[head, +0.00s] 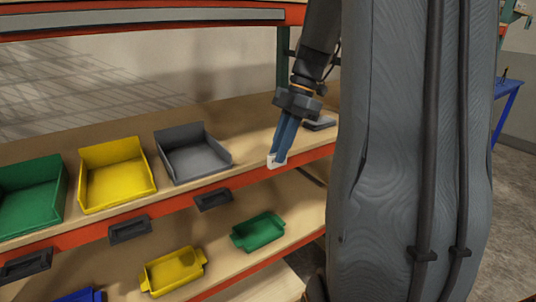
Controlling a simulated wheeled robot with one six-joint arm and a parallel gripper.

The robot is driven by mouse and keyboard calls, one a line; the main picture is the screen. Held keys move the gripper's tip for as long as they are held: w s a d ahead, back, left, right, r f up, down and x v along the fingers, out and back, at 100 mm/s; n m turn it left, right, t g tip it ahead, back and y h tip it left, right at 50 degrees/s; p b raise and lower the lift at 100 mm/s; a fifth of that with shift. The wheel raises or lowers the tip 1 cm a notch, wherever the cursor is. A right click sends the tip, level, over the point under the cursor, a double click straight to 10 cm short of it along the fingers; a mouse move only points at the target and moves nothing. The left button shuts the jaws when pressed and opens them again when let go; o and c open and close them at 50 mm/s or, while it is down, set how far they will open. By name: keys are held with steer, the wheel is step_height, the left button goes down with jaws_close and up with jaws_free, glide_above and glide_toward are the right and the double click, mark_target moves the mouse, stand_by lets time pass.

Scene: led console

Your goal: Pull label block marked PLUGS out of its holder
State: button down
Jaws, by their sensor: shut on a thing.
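My gripper (279,154) has blue fingers and points down at the front edge of the upper shelf, right of the grey bin. It is shut on a small white block (271,164), which shows at the fingertips. No lettering can be read on the block at this size. I cannot tell whether the block is still touching a holder behind it. Dark label holders sit along the orange shelf beam: one below the grey bin (213,199), one below the yellow bin (129,229) and one at the far left (25,265).
A grey bin (192,165), a yellow bin (117,187) and a green bin (31,213) stand on the upper shelf (240,122). A yellow tray (173,272) and a green tray (258,232) lie on the shelf below. My arm hides the right side.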

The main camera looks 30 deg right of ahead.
mark_target(273, 155)
steer(key=shift+r+p, duration=1.7)
steer(key=shift+r, duration=0.3)
steer(key=shift+f, duration=0.1)
